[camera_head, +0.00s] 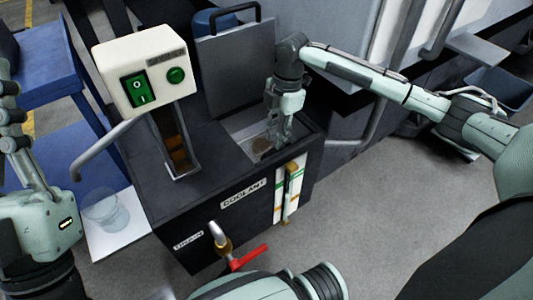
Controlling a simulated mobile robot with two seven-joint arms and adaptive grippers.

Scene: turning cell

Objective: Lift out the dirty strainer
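The coolant tank (190,215) is a dark box with its lid (236,70) raised at the back. My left gripper (12,115) is at the left edge, fingers up, away from the tank and partly cut off by the frame.
A white switch box (143,72) with green buttons stands above the tank's left side. A clear cup (104,209) stands on a white sheet at the left. A red-handled drain valve (246,258) and a level gauge (290,190) stick out in front. Grey floor is clear at right.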

